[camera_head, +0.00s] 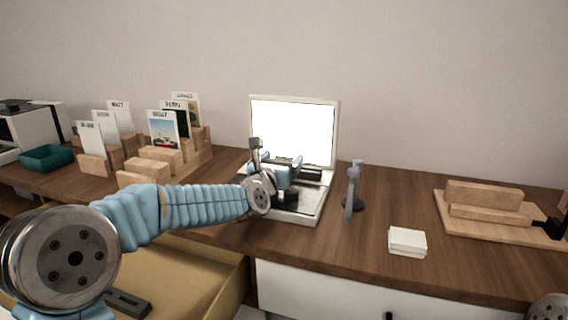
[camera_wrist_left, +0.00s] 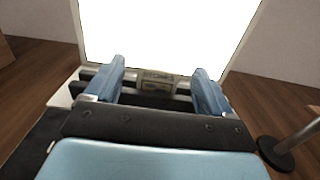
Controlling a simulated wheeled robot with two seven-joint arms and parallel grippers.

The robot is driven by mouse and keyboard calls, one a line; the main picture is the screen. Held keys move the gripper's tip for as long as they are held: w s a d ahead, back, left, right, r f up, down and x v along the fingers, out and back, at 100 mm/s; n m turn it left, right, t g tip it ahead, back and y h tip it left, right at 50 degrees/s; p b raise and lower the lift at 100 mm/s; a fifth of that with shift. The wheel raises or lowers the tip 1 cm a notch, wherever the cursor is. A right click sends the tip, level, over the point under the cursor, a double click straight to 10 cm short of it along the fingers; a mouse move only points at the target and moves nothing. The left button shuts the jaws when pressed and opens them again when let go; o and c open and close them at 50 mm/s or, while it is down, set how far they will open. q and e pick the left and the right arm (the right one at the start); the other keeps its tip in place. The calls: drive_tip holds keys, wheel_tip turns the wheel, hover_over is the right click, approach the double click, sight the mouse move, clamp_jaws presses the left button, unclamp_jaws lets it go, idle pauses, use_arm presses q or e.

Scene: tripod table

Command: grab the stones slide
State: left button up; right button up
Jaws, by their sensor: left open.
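My left gripper (camera_head: 287,164) is open at the light box, its blue fingers just in front of the bright screen. My right gripper is not visible.
The light box's white frame (camera_head: 337,135) stands mid-table. A white stack (camera_head: 407,241), a wooden board with blocks (camera_head: 484,194) and a teal tray (camera_head: 47,158) also stand there.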

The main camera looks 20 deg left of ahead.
use_arm(q)
drive_tip(key=shift+c, duration=0.2)
drive_tip(key=c, duration=1.1)
drive_tip(key=shift+o, duration=0.2)
